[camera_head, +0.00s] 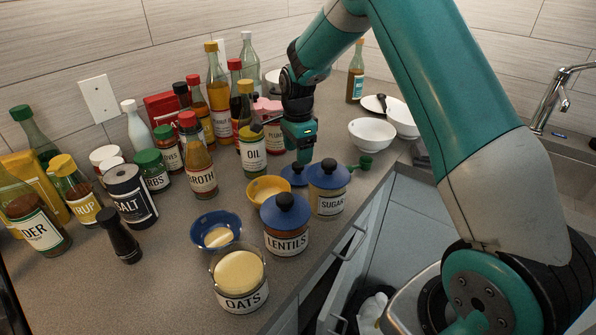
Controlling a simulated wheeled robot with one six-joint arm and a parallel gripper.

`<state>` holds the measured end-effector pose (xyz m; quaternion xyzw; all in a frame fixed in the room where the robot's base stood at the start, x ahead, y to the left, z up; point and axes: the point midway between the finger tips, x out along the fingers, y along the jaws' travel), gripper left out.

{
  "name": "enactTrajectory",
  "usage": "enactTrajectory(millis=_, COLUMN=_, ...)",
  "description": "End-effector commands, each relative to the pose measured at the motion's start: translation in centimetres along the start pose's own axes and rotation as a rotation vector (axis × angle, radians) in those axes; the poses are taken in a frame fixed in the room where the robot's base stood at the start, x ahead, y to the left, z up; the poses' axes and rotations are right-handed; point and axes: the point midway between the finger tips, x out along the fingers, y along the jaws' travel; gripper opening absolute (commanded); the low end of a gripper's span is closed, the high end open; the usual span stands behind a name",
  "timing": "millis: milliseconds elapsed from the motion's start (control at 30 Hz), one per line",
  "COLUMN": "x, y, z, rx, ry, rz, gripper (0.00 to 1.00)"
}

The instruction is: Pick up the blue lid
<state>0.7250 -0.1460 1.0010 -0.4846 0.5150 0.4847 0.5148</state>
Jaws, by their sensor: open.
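A loose blue lid (291,175) seems to lie on the counter, partly hidden behind the sugar jar (329,203). My gripper (303,158) is open and points down just above this lid; whether it touches the lid is hard to tell, as the fingertips are small here. The sugar jar wears a blue lid (329,174) with a dark knob. The lentils jar (286,237) nearer the front also wears a blue lid (285,213) with a dark knob.
A yellow bowl (258,198) stands close left of the loose lid. An oil bottle (252,158) and several other bottles crowd the counter's back left. A blue bowl (205,221) and oats jar (239,296) are in front. A green-handled item (365,162) and white bowl (372,142) are right.

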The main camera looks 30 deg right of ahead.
Motion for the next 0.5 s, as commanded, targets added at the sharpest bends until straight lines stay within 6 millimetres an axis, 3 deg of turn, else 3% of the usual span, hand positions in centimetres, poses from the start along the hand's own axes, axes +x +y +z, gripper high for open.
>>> enactTrajectory(millis=333, x=4.3, y=0.0, z=-0.4, rx=-0.001, ry=0.0, rz=0.003, gripper=0.65)
enactTrajectory(millis=500, x=5.3, y=0.0, z=-0.4, rx=-0.001, ry=0.0, rz=0.0, gripper=0.65)
